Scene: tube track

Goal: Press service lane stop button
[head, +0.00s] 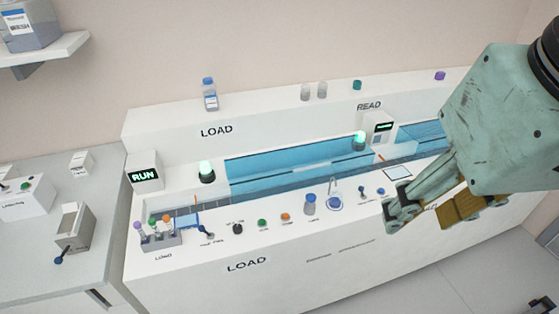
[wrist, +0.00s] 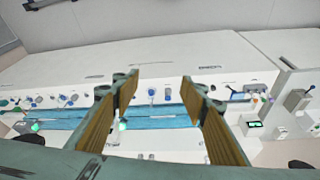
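No control is readably marked as the service lane stop button, so I cannot tell which it is.
A blue lane (head: 290,170) runs behind the ledge, with green lamps (head: 206,172) and a RUN display (head: 144,176). A side bench at left holds a small control box (head: 22,195).

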